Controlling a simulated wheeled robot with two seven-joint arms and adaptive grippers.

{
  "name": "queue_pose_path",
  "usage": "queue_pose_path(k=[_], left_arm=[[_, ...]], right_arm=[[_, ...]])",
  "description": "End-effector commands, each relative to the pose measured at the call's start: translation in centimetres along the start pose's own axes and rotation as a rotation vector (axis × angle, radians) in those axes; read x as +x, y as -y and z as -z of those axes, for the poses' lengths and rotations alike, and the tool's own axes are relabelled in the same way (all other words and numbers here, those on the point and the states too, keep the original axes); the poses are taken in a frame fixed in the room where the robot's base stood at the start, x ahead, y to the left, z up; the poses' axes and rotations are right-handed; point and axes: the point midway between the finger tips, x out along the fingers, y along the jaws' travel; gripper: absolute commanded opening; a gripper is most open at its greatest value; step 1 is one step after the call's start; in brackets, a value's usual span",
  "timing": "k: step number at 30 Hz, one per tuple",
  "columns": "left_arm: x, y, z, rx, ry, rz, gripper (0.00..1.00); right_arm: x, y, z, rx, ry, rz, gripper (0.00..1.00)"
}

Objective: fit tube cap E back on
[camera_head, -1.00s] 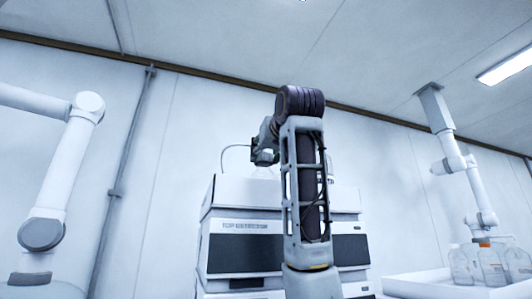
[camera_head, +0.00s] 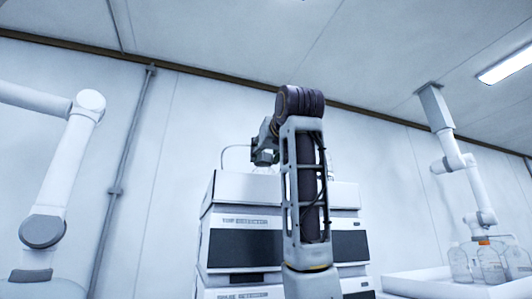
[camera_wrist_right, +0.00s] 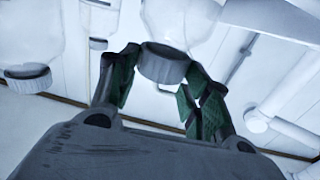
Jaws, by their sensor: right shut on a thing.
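My right gripper (camera_head: 265,158) is above the top of the left instrument stack in the head view. In the right wrist view its green-padded fingers (camera_wrist_right: 160,90) are shut on a grey ribbed cap (camera_wrist_right: 163,64). A clear bottle (camera_wrist_right: 182,18) lies right beyond the cap and lines up roughly with it. I cannot tell whether the cap touches its neck or is seated. No letter is readable on the cap. My left gripper is not in view.
Other capped bottles stand near the gripper; one grey cap (camera_wrist_right: 28,78) shows at the left. The instrument stack (camera_head: 245,222) is below. A white tray (camera_head: 420,284) with several bottles (camera_head: 490,263) is at right. White jointed arms (camera_head: 57,170) flank the scene.

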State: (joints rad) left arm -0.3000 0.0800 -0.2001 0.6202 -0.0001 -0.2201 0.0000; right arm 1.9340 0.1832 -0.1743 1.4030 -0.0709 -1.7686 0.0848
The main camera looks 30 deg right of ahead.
Motion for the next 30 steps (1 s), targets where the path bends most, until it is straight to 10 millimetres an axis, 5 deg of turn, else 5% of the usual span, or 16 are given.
queue_pose_path(k=[8, 9, 14, 21, 25, 30], left_arm=[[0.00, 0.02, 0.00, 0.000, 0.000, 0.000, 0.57], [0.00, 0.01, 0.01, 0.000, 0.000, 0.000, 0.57], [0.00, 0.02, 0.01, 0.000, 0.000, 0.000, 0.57], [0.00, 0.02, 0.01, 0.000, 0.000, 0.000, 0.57], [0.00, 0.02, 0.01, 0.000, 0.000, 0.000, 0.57], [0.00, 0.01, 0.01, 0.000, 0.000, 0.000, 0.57]], right_arm=[[-0.02, 0.00, 0.02, 0.000, -0.001, 0.000, 0.23], [-0.02, 0.00, 0.02, 0.000, -0.001, 0.000, 0.53], [-0.02, 0.00, 0.02, 0.000, -0.001, 0.000, 0.73], [-0.01, -0.01, 0.01, 0.000, 0.000, 0.000, 0.73], [0.01, 0.00, -0.01, 0.000, 0.000, 0.000, 0.90], [0.00, -0.01, 0.00, 0.000, 0.000, 0.000, 0.91]])
